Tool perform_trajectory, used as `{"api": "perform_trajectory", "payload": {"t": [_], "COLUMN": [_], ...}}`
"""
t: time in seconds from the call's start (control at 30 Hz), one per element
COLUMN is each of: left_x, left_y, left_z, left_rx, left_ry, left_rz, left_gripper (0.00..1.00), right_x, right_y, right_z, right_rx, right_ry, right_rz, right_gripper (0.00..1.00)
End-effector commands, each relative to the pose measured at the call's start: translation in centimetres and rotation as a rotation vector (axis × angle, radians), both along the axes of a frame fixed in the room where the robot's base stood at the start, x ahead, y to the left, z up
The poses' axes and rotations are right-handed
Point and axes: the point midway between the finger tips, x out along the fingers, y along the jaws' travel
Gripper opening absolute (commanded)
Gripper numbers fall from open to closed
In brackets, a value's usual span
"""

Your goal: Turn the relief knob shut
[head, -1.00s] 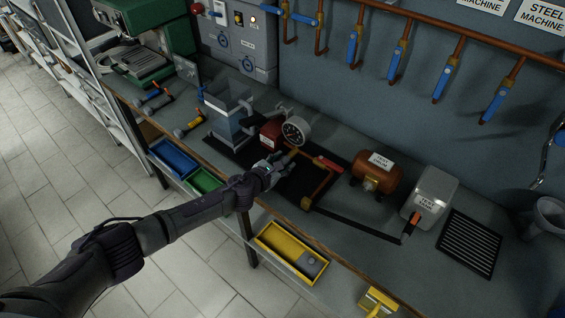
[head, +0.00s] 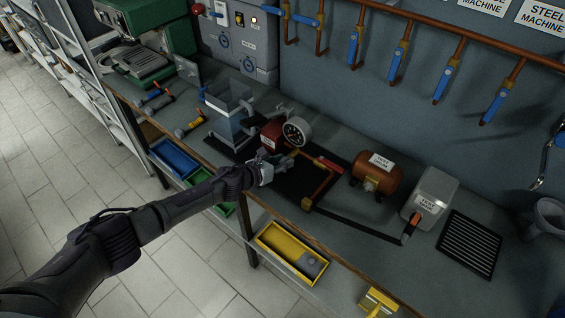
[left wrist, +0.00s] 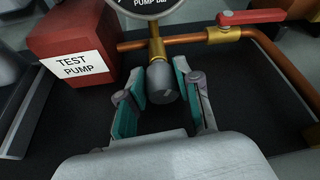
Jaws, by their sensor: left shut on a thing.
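The relief knob (left wrist: 162,82) is a dark round knob below a brass fitting (left wrist: 156,46) under the pressure gauge. In the left wrist view my left gripper (left wrist: 160,77) has its teal-padded fingers on both sides of the knob and is shut on it. The left gripper also shows in the head view (head: 273,168), where the knob is too small to make out behind it. The gauge (head: 296,131) stands beside the red test pump (left wrist: 72,52). I do not see my right gripper.
A copper pipe (left wrist: 188,40) runs right from the fitting to a valve with a red lever (left wrist: 252,16). A copper test drum (head: 376,180) and a grey box (head: 430,195) stand to the right. A clear tank (head: 231,112) stands left of the pump.

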Motion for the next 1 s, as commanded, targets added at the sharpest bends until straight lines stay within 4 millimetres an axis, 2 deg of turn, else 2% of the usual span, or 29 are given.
{"api": "perform_trajectory", "payload": {"t": [0.27, 0.3, 0.33, 0.73, 0.87, 1.0], "left_x": [0.0, 0.0, 0.0, -0.2, -1.2, -3.1], "left_y": [0.0, 0.0, 0.0, 0.4, 1.3, 2.9], "left_z": [0.0, 0.0, 0.0, 0.2, 0.7, 1.6], "left_rx": [-0.005, -0.005, -0.005, -0.002, -0.001, -0.001], "left_ry": [0.004, 0.004, 0.004, 0.002, 0.001, 0.002], "left_rz": [0.001, 0.001, 0.001, 0.001, 0.000, 0.000], "left_gripper": [0.00, 0.38, 0.43, 0.44, 0.44, 0.44], "right_x": [0.0, 0.0, 0.0, 0.0, 0.0, 0.0], "right_y": [-0.2, -0.2, -0.2, -0.3, -0.2, -0.2], "right_z": [0.0, 0.0, 0.0, 0.0, 0.0, 0.0], "right_rx": [-0.003, -0.003, -0.003, -0.004, -0.003, -0.002], "right_ry": [-0.001, -0.001, -0.001, 0.000, 0.000, 0.001], "right_rz": [0.001, 0.000, 0.000, 0.000, -0.001, -0.001], "right_gripper": [0.40, 0.40, 0.40, 0.40, 0.40, 0.40]}}
